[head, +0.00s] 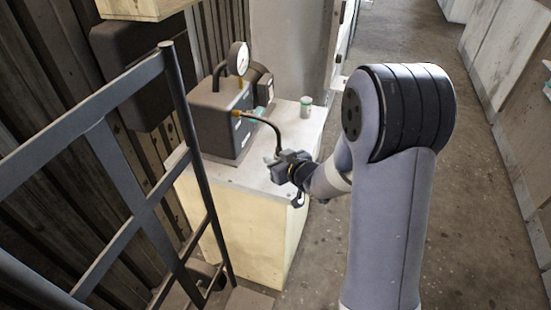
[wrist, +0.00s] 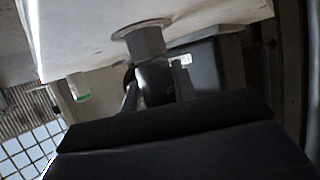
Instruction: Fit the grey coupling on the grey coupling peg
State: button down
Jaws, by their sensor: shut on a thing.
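My gripper (head: 285,165) is low over the front of the cabinet top, shut at the end of a black hose (head: 268,121). The hose arcs from a brass fitting on the dark housing (head: 215,118) down to the jaws. In the wrist view, a grey faceted piece with a wider round rim (wrist: 145,40), which I take for the grey coupling, stands out beyond the jaws near the pale surface. In the head view it is mostly hidden by my gripper. I cannot make out the grey coupling peg, nor whether the rim touches anything.
The cream cabinet (head: 240,222) carries the housing with its round gauge (head: 238,58). A small jar with a green band (head: 306,107) stands at the back right of the top; it also shows in the wrist view (wrist: 80,87). A metal rail (head: 140,205) stands at left.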

jog(key=c, duration=1.1)
grip_release()
jog(key=shift+o, duration=0.2)
jog(key=shift+s, duration=0.1)
jog(key=p+v, duration=0.1)
jog(key=v, duration=0.9)
jog(key=shift+s+d+r+p, duration=0.2)
jog(key=shift+s+r+p, duration=0.05)
jog(key=shift+p, duration=0.1)
jog(key=b+x, duration=0.1)
jog(key=x, duration=1)
jog(key=shift+f+b, duration=0.15)
jog(key=shift+b, duration=0.2)
jog(key=shift+r+p, duration=0.4)
jog(key=shift+r, duration=0.1)
